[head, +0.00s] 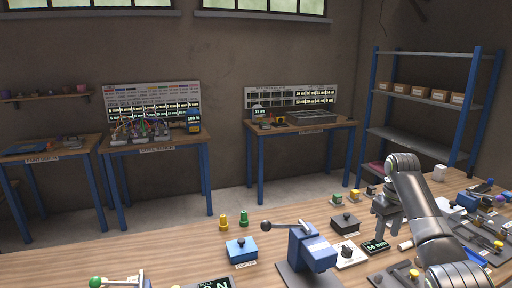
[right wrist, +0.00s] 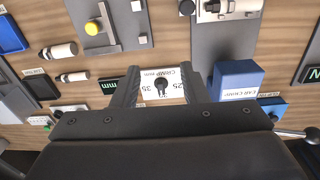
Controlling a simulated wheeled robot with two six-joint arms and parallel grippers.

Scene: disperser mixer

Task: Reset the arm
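My right arm comes in from the right in the head view, with its gripper (head: 386,222) pointing down above the workbench (head: 180,262). In the right wrist view the two fingers (right wrist: 163,78) are spread apart with nothing held between them. A white dial plate (right wrist: 163,90) with a black knob shows below, through the gap. The same dial plate (head: 349,255) is left of the gripper in the head view. My left gripper is not in view.
A blue lever press (head: 312,250) with a ball-ended handle stands left of the gripper. A blue box (head: 241,250), a dark knobbed box (head: 345,222) and a small display (head: 375,247) are nearby. Tools crowd the right side. The bench's left-middle is mostly clear.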

